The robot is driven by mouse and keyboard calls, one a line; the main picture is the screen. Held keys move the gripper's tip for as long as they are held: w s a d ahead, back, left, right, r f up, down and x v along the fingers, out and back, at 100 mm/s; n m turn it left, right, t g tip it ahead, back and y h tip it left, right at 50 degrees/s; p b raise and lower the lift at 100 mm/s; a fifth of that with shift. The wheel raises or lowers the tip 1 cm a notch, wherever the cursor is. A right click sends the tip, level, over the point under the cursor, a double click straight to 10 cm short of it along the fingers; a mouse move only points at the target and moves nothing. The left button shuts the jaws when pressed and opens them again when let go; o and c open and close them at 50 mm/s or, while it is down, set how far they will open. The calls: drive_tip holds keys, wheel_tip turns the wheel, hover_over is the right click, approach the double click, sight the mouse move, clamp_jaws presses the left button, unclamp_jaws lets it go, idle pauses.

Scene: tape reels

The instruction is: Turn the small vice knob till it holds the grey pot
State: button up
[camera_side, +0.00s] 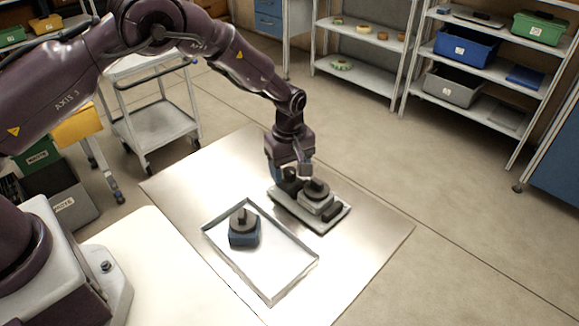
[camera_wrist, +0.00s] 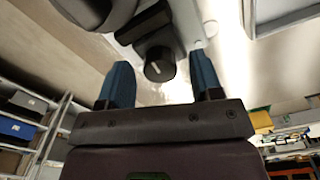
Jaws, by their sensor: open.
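The small vice stands on a grey base plate (camera_side: 281,203) on the metal table sheet. The grey pot (camera_side: 317,205), with a dark top, sits upright on this plate; the side view is too small to tell whether the jaws touch it. In the wrist view the dark round vice knob (camera_wrist: 159,66) with a pale mark shows between my fingertips. My gripper (camera_wrist: 160,62) is open, with one blue finger on each side of the knob and a gap visible on both sides. In the side view my gripper (camera_side: 287,174) is low at the plate's far-left end, partly hiding the vice.
A shallow metal tray (camera_side: 289,279) lies in front of the vice, holding a blue pot (camera_side: 243,237) with a dark top. The sheet (camera_side: 370,241) to the right is bare. A trolley (camera_side: 157,118) and shelves stand beyond on the floor.

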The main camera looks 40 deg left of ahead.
drive_tip(key=c, duration=0.9)
drive_tip(key=shift+m, duration=0.3)
drive_tip(key=m, duration=0.4)
drive_tip(key=shift+m, duration=0.3)
drive_tip(key=m, duration=0.5)
drive_tip(key=shift+m, duration=0.3)
drive_tip(key=m, duration=0.5)
drive_tip(key=shift+m, duration=2.4)
